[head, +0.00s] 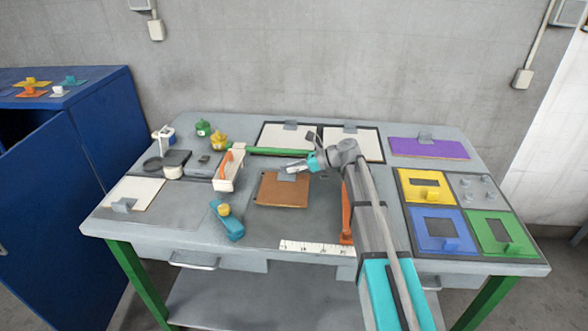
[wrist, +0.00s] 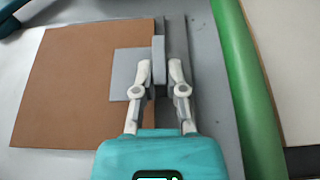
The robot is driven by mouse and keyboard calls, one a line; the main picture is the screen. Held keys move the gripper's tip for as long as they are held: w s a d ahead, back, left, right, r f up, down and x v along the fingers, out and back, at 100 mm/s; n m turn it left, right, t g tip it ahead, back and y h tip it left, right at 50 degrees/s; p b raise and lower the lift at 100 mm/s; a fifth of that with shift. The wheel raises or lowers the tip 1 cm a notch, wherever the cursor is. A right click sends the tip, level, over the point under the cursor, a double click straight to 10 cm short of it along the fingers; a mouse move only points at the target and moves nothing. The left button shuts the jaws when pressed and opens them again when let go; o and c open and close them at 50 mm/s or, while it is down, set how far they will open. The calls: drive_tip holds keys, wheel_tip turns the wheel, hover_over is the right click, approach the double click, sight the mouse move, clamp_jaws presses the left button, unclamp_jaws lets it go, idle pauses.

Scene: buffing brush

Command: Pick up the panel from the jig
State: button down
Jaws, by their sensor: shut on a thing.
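A brown square panel (head: 283,193) with a grey handle is at the middle of the table. It also shows in the wrist view (wrist: 80,85), with the grey upright handle (wrist: 159,52) near its right edge. My gripper (head: 293,168) is at the panel's upper part. In the wrist view, my gripper's fingers (wrist: 160,76) stand on either side of the handle, shut on it. The part of the handle low between the fingers is hidden. I cannot tell whether the panel touches the surface below.
A green bar (head: 265,151) lies behind the panel, and a white-and-orange brush-like tool (head: 229,168) stands to its left. A teal tool (head: 228,222) is at front left, a white ruler (head: 315,248) in front. White panels (head: 288,136) lie behind, coloured panels (head: 440,236) at right.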

sight(287, 181)
drive_tip(key=shift+r+p, duration=0.65)
drive_tip(key=shift+r, duration=0.2)
drive_tip(key=s+a+r+p, duration=0.5)
drive_tip(key=s+r+p, duration=0.5)
drive_tip(key=s, duration=0.3)
drive_tip(key=shift+r, duration=0.25)
drive_tip(key=shift+a, duration=0.1)
